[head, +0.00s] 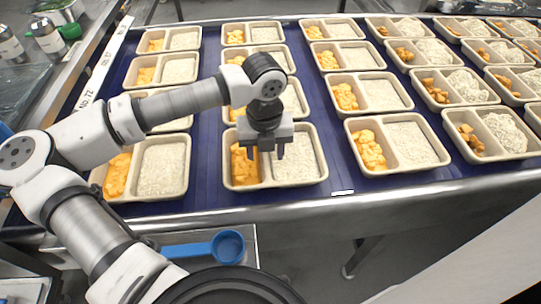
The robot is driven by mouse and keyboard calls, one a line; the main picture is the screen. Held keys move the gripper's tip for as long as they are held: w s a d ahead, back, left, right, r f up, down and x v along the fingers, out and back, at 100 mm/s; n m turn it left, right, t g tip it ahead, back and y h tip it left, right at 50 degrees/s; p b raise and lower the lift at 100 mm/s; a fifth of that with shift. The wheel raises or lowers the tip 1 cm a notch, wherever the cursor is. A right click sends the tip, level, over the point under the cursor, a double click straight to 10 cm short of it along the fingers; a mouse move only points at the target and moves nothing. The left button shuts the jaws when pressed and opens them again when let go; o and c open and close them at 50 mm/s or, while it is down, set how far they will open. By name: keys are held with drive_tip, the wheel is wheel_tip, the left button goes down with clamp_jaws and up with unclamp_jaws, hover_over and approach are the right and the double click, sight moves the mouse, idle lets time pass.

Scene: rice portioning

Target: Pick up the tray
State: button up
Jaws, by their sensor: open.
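Several beige two-compartment trays stand in rows on the blue conveyor; each holds orange food on the left and white rice on the right. My gripper (266,153) is open above the nearest tray of the second row from the left (276,186). Its fingers point down near that tray's divider, and I cannot tell whether they touch anything. My gripper and arm hide part of this tray's back edge and of the tray behind it. Other front trays stand to the left (140,198) and to the right (397,170).
The blue conveyor (208,110) has a metal front rail (290,211). A blue scoop (228,247) lies below it on a metal surface. Bottles (47,37) and a green-lidded container (70,30) stand at the upper left. A narrow bare belt strip runs between tray rows.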

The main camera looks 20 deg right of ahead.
sight(266, 154)
clamp_jaws()
drive_tip(key=shift+r, duration=0.1)
idle(0.3)
wheel_tip(266, 154, up, 20)
drive_tip(key=b, duration=0.2)
drive_tip(key=shift+b, duration=0.4)
drive_tip(key=shift+s, duration=0.1)
